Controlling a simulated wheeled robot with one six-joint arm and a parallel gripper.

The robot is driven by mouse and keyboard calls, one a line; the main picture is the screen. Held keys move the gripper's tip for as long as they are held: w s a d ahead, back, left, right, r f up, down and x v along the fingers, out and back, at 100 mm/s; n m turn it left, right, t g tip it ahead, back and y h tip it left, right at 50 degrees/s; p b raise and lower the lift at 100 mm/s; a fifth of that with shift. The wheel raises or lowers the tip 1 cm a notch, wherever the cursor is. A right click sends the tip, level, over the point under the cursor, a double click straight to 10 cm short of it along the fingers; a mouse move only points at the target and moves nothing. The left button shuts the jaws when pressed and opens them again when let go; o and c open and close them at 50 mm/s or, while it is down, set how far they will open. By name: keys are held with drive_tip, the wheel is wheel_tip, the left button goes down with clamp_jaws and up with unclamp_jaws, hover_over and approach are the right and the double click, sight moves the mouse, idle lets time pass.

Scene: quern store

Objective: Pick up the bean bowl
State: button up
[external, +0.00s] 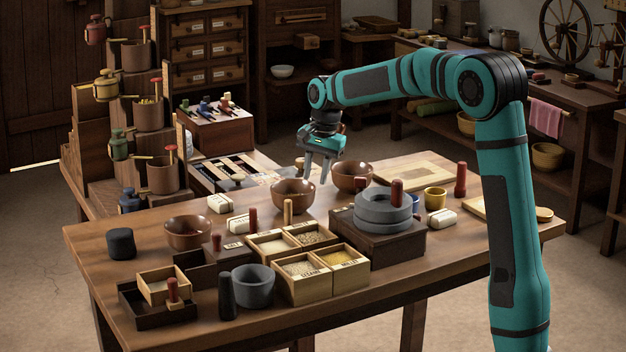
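Three round brown bowls stand on the wooden table: one near the middle (293,199), one behind it to the right (353,180), and one at the left (187,238). I cannot tell which is the bean bowl, as no label or beans show clearly. My gripper (317,178) points down above the table, just by the right rim of the middle bowl and left of the back bowl. Its grey fingers are spread apart with nothing between them. I cannot tell whether a fingertip touches the middle bowl or hangs in front of or behind it.
A grey stone quern (383,212) on a dark block stands right of the bowls. Open wooden boxes of grain (304,288) and a grey mortar (253,290) stand in front. White labelled blocks (221,204) and small pegs lie around. Stepped shelves (96,160) rise at the left.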

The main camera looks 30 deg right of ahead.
sight(313, 193)
drive_tip(key=shift+w+a+f, duration=0.1)
drive_tip(key=shift+w+f, duration=0.1)
drive_tip(key=shift+f, duration=0.9)
drive_tip(key=shift+w+f, duration=0.25)
drive_tip(key=shift+f, duration=0.85)
drive_tip(key=shift+w+a+f, duration=0.1)
drive_tip(key=shift+w+f, duration=0.1)
drive_tip(key=shift+f, duration=0.9)
clamp_jaws()
